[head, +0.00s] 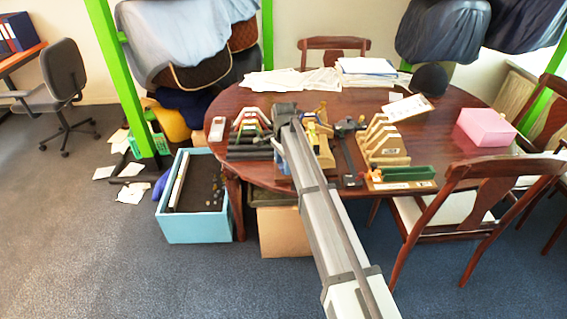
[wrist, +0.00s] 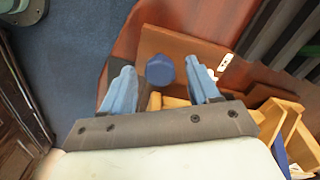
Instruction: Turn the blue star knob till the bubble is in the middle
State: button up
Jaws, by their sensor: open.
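The blue star knob (wrist: 160,70) is in the wrist view, seen end-on, with a dark blue lobed head. It stands over a brown wooden plate (wrist: 180,48) near the table's edge. My gripper (wrist: 160,66) is open, with one pale blue finger on each side of the knob. Gaps show between the knob and both fingers, and I cannot tell their difference in height. A small whitish piece (wrist: 225,62) lies on the plate right of the right finger; I cannot tell if it is the level. No bubble can be made out. In the head view my arm hides the knob.
The round wooden table (head: 455,117) carries a slotted wooden rack (head: 384,142), a green bar (head: 408,173), a pink block (head: 486,127) and papers. A light blue crate (head: 195,228) stands on the floor. Wooden pieces (wrist: 285,130) sit right of my gripper.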

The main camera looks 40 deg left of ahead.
notch_tip(320, 180, up, 14)
dwell(0.6)
jog(key=shift+f, duration=0.15)
dwell(0.3)
